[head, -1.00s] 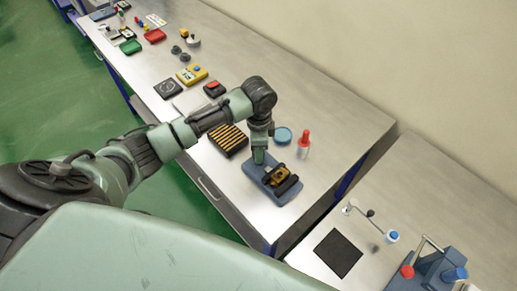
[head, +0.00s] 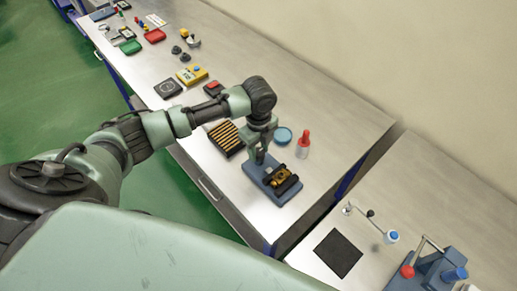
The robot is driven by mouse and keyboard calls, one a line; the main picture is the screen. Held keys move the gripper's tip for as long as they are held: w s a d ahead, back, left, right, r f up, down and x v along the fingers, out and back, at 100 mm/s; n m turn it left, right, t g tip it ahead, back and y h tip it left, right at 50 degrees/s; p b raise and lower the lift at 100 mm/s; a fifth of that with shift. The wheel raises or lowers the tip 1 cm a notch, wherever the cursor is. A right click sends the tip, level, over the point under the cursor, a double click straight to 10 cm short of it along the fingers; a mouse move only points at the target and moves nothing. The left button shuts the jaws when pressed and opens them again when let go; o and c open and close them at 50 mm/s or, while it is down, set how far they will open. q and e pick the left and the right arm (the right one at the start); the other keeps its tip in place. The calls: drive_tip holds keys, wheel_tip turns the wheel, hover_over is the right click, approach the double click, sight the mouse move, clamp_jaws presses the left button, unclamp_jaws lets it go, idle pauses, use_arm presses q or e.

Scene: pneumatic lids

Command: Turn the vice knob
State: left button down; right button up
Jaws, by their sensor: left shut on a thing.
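The vice (head: 292,196) is a blue block with dark jaws and a brass-coloured part (head: 281,178) between them. It lies near the front right corner of the steel bench. My left gripper (head: 262,156) points down at the vice's far left end and is shut there. The knob is hidden or too small to make out between the fingers. My right gripper is not in view.
A slotted yellow-and-black tray (head: 226,139) stands left of the vice. A blue round dish (head: 283,136) and a red-capped bottle (head: 303,145) stand behind it. A second bench with a black mat (head: 338,253) is at the lower right.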

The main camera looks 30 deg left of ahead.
sight(259, 151)
use_arm(q)
drive_tip(key=shift+w+r+m, duration=0.15)
drive_tip(key=shift+m, duration=0.45)
drive_tip(key=c, duration=1.1)
unclamp_jaws()
drive_tip(key=shift+o, duration=0.9)
wheel_tip(259, 151, up, 6)
drive_tip(key=shift+r+b, duration=0.25)
drive_tip(key=shift+b, duration=0.95)
drive_tip(key=shift+r, duration=0.6)
